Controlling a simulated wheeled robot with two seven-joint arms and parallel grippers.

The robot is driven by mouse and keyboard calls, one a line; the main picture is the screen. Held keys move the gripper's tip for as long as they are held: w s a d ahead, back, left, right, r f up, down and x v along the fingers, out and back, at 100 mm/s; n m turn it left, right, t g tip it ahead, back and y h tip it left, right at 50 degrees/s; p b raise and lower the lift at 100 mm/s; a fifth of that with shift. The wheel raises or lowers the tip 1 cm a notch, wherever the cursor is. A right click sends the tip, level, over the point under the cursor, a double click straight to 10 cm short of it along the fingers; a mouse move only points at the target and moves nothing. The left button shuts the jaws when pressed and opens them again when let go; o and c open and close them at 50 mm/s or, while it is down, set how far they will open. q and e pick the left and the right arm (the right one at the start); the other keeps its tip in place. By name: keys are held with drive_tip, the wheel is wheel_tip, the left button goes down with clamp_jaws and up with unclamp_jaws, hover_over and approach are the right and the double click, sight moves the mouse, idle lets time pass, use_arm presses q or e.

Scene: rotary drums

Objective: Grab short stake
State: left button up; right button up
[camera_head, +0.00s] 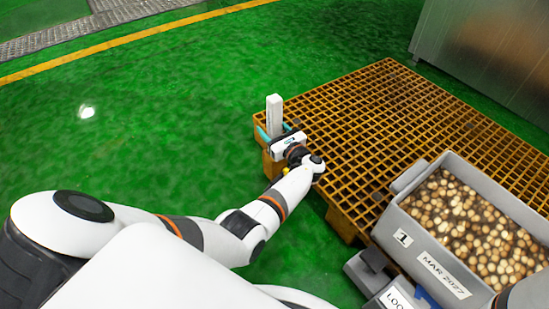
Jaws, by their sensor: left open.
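A short white stake (274,115) stands upright at the left corner of the yellow slatted pallet. My left gripper (273,132) is at the stake, with its teal fingers on either side of the stake's lower part. The jaws are open, and I cannot tell whether either finger touches the stake. The stake's lower end is hidden behind the gripper.
The yellow pallet (375,105) has a bare grid top across its middle and back. A grey crate (425,235) full of small round brown items sits at its right front. A metal cabinet (490,45) stands behind. Green floor at left is clear.

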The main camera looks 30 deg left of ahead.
use_arm(q)
drive_tip(key=shift+w+a, duration=0.15)
drive_tip(key=shift+a, duration=0.1)
clamp_jaws()
drive_tip(key=shift+r, duration=0.1)
